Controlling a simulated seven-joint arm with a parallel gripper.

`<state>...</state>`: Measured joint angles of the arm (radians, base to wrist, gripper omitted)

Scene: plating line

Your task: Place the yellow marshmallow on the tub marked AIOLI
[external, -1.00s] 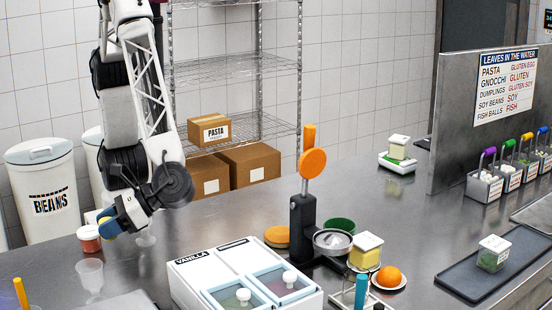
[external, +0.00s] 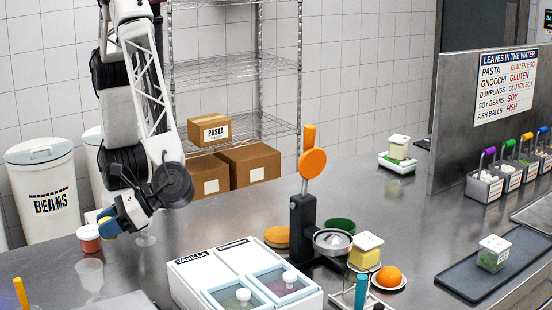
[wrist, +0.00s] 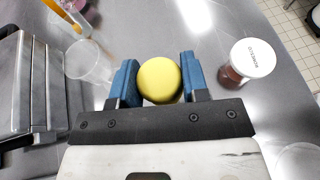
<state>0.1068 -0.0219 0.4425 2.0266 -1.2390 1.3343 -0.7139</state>
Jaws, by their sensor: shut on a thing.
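My gripper (external: 110,224) is shut on the yellow marshmallow (wrist: 159,80), which sits between the two blue fingers in the wrist view. In the external view the marshmallow (external: 105,216) is partly hidden by the fingers. The gripper is at the left of the counter, just by a red tub with a white lid (external: 88,240). That lid (wrist: 252,58) seems to read ROMESCO in the wrist view. I cannot read AIOLI on any tub. A pale yellow tub with a white lid (external: 366,251) stands right of the black-and-orange press.
A clear glass (wrist: 88,62) stands close to my gripper. The VANILLA box (external: 230,272), the press (external: 304,225) and an orange (external: 389,277) lie between the gripper and the right side. Other lidded tubs stand on a scale (external: 397,164) and a dark tray (external: 465,280).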

